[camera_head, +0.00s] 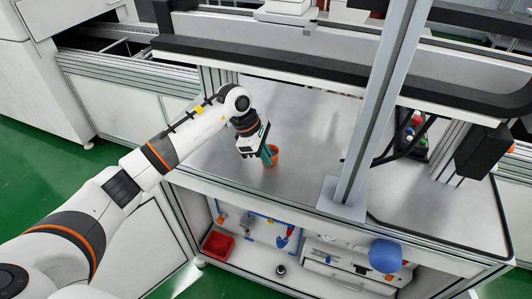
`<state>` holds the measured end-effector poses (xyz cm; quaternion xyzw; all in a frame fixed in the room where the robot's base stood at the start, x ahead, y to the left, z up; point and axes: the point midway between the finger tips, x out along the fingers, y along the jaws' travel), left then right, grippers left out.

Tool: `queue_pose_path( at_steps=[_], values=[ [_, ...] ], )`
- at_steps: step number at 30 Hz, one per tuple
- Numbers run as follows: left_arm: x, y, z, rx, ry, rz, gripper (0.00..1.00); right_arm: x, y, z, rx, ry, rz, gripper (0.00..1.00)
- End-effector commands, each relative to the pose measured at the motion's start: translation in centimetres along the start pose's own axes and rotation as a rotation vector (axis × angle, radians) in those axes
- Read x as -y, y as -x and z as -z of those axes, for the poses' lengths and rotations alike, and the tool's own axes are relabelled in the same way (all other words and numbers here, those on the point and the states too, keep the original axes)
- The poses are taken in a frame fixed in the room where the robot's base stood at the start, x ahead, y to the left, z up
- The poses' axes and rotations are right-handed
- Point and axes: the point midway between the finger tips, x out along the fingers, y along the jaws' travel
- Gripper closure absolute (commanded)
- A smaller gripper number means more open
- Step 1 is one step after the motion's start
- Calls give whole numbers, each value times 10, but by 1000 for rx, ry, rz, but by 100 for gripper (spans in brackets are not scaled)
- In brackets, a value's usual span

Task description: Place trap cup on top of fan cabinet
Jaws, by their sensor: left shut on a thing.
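My left gripper (266,151) reaches in from the left over the grey metal tabletop. It is shut on a small orange cup (271,163), which looks upright; its fingers hide part of the cup. I cannot tell whether the cup's base touches the tabletop. I cannot tell for sure which thing is the fan cabinet; a white box-like unit (345,270) stands on the shelf below the tabletop. My right gripper is out of view.
A grey upright post (372,130) stands right of the cup. A black conveyor rail (290,58) crosses behind. Below the tabletop are a red bin (218,245), blue pipework and a blue round object (385,256). The tabletop (305,120) around the cup is clear.

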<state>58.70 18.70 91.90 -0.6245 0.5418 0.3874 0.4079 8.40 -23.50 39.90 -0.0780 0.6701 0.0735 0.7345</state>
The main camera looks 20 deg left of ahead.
Motion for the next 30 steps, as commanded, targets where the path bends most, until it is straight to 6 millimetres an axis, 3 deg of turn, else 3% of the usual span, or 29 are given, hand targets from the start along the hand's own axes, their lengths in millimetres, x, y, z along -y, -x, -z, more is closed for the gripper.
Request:
queue_pose_path(
  at_steps=[7, 8, 11, 23, 30],
  values=[
    [0, -4, -2, 0, -1, 1, 100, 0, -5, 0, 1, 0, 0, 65],
    [0, -2, -1, 0, -1, 1, 88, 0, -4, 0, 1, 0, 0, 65],
    [0, -2, -1, 0, -1, 0, 72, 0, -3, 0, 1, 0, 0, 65],
    [1, 6, 0, 0, -1, 3, 71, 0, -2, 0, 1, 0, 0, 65],
    [1, 46, -1, 0, -2, 5, 71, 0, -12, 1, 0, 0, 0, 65]
  ],
)
